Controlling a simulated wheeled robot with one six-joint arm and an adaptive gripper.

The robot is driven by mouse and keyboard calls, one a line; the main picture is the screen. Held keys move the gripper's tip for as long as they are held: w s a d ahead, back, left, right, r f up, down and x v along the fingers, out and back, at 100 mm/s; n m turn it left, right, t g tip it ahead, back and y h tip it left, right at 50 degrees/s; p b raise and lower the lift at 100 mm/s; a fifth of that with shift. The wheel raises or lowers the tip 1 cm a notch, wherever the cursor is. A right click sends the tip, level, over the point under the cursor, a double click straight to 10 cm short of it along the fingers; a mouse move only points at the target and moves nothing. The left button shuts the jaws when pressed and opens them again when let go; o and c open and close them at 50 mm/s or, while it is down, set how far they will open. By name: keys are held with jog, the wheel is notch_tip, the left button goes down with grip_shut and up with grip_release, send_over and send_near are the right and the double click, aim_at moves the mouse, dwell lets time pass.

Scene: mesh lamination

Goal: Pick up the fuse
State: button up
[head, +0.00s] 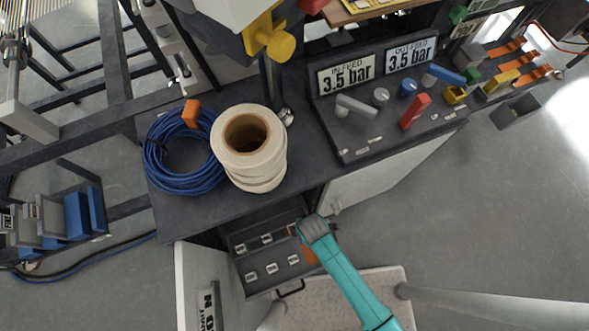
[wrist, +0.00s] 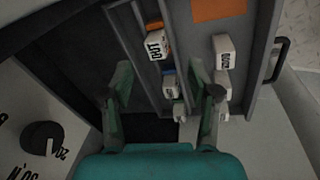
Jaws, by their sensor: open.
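A grey drawer (head: 262,285) stands pulled out below the bench, with several small white labelled blocks in it. Any of these could be the fuse, but I cannot tell which. My gripper (wrist: 167,92) is open above the drawer, its fingers to either side of a white block (wrist: 171,88). No contact is visible. In the head view my gripper (head: 296,230) is at the drawer's right side, and my arm hides part of the drawer.
An open white door (head: 195,285) stands left of the drawer. A dark handle (head: 290,288) is on the drawer's front. The bench above carries a blue cable coil (head: 165,180), a white roll (head: 268,165) and a control panel (head: 375,145). A black knob (wrist: 42,138) shows at lower left.

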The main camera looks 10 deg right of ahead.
jog(key=a+f+n, duration=0.1)
jog(key=f, duration=0.1)
jog(key=w+a+f+n+g, duration=0.1)
jog(key=f, duration=0.1)
jog(key=w+a+f+h, duration=0.1)
jog(key=shift+a+f+n+g, duration=0.4)
jog(key=shift+w+d+f, duration=0.15)
jog(key=shift+f, duration=1.2)
jog(key=shift+w+d+f, duration=0.15)
jog(key=shift+f, duration=1.15)
grip_shut()
